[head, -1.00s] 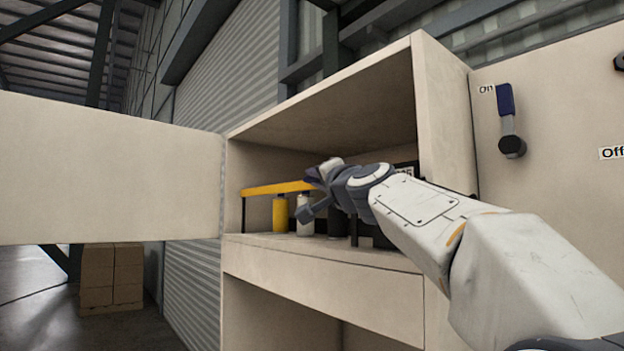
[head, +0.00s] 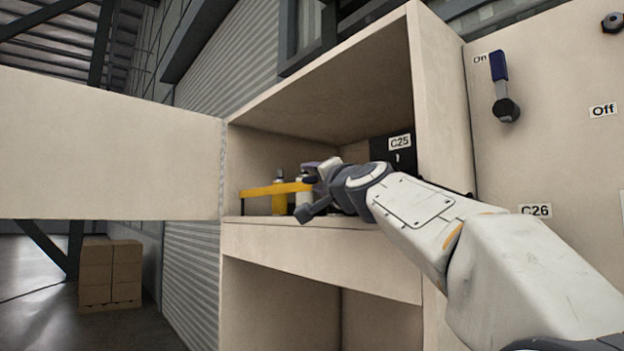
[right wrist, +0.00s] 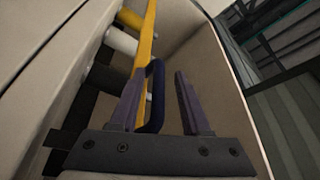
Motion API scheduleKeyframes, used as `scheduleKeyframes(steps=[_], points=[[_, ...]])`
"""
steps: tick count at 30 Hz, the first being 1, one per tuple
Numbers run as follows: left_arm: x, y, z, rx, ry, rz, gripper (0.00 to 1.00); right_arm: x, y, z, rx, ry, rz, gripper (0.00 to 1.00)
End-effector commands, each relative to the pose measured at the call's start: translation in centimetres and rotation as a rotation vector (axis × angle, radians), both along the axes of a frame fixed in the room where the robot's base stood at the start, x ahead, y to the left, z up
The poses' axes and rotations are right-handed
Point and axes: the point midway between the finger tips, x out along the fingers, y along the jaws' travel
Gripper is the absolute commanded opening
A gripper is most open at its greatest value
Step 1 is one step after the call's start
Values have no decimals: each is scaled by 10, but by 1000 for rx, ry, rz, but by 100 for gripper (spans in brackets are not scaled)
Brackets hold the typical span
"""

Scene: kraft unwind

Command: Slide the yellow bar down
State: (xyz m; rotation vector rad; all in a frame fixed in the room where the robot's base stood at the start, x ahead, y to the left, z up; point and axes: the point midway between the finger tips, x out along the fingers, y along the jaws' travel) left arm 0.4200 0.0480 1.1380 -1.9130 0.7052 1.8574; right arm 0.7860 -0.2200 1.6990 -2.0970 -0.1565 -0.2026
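The yellow bar (head: 262,190) lies level across the front of the cabinet's shelf compartment, low over the shelf, crossing a yellow cylinder. Its right end is hidden behind my right gripper (head: 312,190). In the right wrist view the bar (right wrist: 148,38) runs up from the dark blue handle (right wrist: 154,115). This handle is between the two fingers of my right gripper (right wrist: 157,76), close to the left finger. The right finger stands apart from it, so the gripper is open around the handle. My left gripper is not in view.
Yellow (head: 279,206) and white (head: 302,198) cylinders stand behind the bar. The cabinet door (head: 110,160) is open at left. A black box labelled C25 (head: 378,150) is inside at right. A blue-handled lever (head: 500,68) is on the right panel.

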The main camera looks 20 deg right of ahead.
Motion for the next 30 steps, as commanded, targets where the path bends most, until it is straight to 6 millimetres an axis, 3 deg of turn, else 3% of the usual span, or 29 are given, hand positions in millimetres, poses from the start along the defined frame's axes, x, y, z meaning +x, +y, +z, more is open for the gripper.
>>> scheduleKeyframes(steps=[8,21,30], points=[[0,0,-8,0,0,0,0,-13,-1,-4,0,-3,-2,47],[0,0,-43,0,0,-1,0,-91,-3,-22,1,-2,-3,47],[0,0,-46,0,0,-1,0,-105,-3,-22,-1,0,0,47]])
